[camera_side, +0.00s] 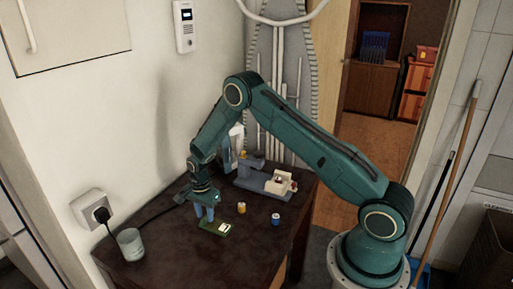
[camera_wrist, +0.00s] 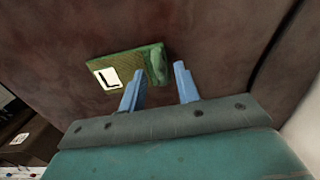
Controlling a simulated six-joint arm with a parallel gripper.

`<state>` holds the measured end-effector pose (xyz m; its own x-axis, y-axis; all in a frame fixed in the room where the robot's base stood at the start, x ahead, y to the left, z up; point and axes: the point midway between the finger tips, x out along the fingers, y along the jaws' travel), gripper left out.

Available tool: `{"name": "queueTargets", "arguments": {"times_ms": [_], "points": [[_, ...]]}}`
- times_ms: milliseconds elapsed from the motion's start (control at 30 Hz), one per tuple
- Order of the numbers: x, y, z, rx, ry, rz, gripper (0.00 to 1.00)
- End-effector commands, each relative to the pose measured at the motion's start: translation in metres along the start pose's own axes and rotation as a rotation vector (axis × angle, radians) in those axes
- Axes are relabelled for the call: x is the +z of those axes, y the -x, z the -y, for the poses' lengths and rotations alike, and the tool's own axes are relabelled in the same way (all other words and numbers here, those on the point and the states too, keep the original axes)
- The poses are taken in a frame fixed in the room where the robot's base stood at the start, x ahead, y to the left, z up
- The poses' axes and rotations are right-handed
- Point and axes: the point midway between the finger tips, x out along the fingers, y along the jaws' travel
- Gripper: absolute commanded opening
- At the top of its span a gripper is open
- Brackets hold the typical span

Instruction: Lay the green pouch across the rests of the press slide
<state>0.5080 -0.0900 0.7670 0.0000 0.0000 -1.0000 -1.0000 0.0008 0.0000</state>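The green pouch (camera_side: 211,228) lies flat on the dark table and has a white label at one end. It also shows in the wrist view (camera_wrist: 128,66), with its bulged, unlabelled end toward the fingertips. My gripper (camera_side: 204,216) points down over that end, with its two blue fingers apart and nothing held. In the wrist view the fingertips (camera_wrist: 159,70) are on either side of the pouch's end; I cannot tell whether they touch it. The press (camera_side: 250,178), blue-grey with a pale slide part (camera_side: 279,184) at its right, stands farther back on the table. Its rests are too small to make out.
A glass (camera_side: 131,244) stands at the table's left corner. A clear bottle-like object (camera_side: 233,148) is behind the press. The table's front right is clear.

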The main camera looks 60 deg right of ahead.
Motion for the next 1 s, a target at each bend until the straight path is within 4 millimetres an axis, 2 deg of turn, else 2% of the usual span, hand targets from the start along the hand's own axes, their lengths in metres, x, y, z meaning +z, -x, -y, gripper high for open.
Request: {"name": "queueTargets", "arguments": {"times_ms": [33, 133, 167, 667, 867, 1000], "points": [[0.000, 0.000, 0.000, 0.000, 0.000, 0.000, 0.22], [0.000, 0.000, 0.000, 0.000, 0.000, 0.000, 0.02], [0.000, 0.000, 0.000, 0.000, 0.000, 0.000, 0.00], [0.000, 0.006, 0.001, -0.001, 0.000, 0.000, 0.00], [0.000, 0.023, 0.001, -0.003, 0.000, -0.001, 0.00], [0.000, 0.044, 0.001, -0.004, 0.000, -0.001, 0.00]]}}
